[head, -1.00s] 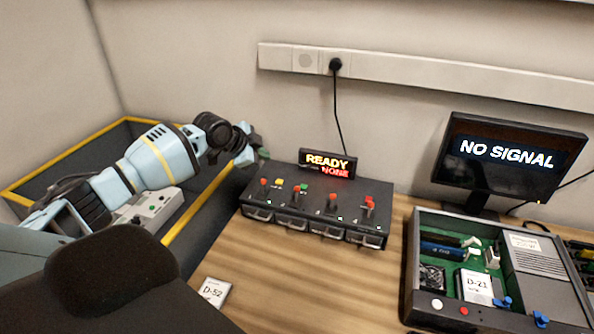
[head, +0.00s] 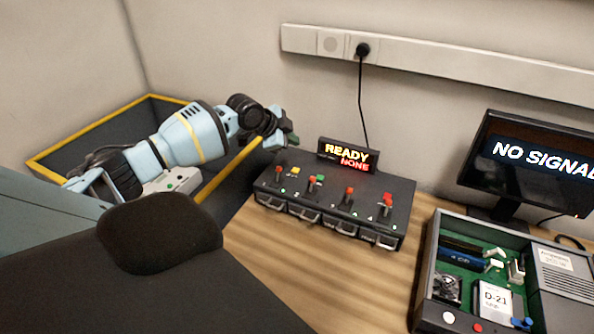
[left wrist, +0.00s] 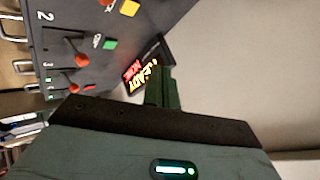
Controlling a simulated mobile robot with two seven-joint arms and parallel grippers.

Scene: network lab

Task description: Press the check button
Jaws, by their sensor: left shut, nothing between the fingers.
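The black switch box (head: 335,207) stands on the wooden bench with a small display reading READY NONE (head: 346,155). Red-topped levers line its top. A yellow button (head: 295,170) and a green button (head: 320,179) sit at its left half; they also show in the left wrist view, yellow (left wrist: 129,8) and green (left wrist: 108,43). Their lettering is too small to tell which is the check button. My left gripper (head: 291,139) is shut and empty, above the box's back left corner, apart from both buttons. Its fingers (left wrist: 160,78) point toward the display in the left wrist view. My right gripper is not in view.
A monitor (head: 532,165) reading NO SIGNAL stands at the right behind an open equipment case (head: 432,270). A cable runs up to the wall strip (head: 450,73).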

